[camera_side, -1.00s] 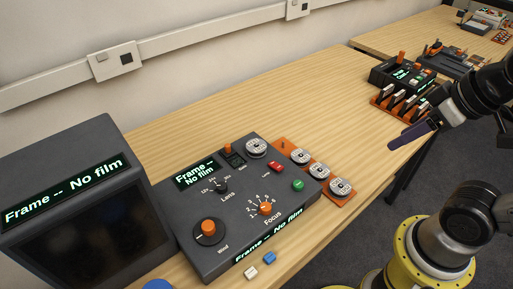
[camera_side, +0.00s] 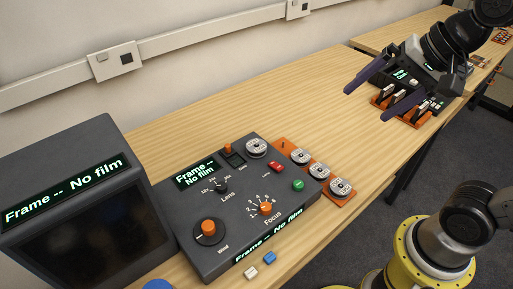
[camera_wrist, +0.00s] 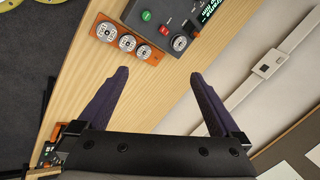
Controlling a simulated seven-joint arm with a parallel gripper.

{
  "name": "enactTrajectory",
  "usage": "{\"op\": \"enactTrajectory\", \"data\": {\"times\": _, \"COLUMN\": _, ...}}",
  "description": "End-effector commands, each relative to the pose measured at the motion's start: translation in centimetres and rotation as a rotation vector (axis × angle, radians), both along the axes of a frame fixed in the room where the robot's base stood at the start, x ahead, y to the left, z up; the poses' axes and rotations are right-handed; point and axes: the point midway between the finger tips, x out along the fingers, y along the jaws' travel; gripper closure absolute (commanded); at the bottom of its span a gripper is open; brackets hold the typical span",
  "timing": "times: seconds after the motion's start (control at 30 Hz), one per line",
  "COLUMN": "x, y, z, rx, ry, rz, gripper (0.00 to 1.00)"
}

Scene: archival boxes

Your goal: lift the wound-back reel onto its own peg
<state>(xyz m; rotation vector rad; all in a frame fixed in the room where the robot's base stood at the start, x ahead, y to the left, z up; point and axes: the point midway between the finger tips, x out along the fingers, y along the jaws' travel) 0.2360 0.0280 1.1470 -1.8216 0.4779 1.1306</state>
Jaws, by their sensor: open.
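A pale grey reel (camera_side: 256,147) sits on the upper right corner of the dark film reader (camera_side: 240,205); it also shows in the wrist view (camera_wrist: 180,42). Beside the reader is an orange peg rack (camera_side: 283,147) with three similar reels: one at the back (camera_side: 300,156), one in the middle (camera_side: 319,170) and one in front (camera_side: 340,186). A bare peg seems to stand at the rack's far end. My gripper (camera_side: 372,99) is open and empty above the table, right of the rack and well apart from the reels. In the wrist view its two purple fingers (camera_wrist: 163,105) are spread over bare wood.
A dark monitor box (camera_side: 75,200) reading "No film" stands at the left. A white and a blue block (camera_side: 269,258) lie at the reader's front edge. Another dark device with an orange rack (camera_side: 392,104) is behind my gripper. The table (camera_side: 300,100) between is clear.

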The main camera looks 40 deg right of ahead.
Motion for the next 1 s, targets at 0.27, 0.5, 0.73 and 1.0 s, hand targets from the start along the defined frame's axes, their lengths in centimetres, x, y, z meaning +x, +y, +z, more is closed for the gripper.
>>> {"op": "enactTrajectory", "data": {"times": 0.27, "x": 12.1, "y": 1.6, "z": -0.8, "rx": 0.435, "ry": 0.236, "rz": -0.583, "gripper": 0.0}}
{"op": "enactTrajectory", "data": {"times": 0.5, "x": 20.3, "y": 1.6, "z": -6.8, "rx": 0.594, "ry": 0.431, "rz": -0.883, "gripper": 0.0}}
{"op": "enactTrajectory", "data": {"times": 0.73, "x": 22.4, "y": 1.0, "z": -12.4, "rx": 0.574, "ry": 0.537, "rz": -0.936, "gripper": 0.0}}
{"op": "enactTrajectory", "data": {"times": 1.0, "x": 22.7, "y": 1.8, "z": -15.9, "rx": 0.565, "ry": 0.558, "rz": -0.944, "gripper": 0.0}}
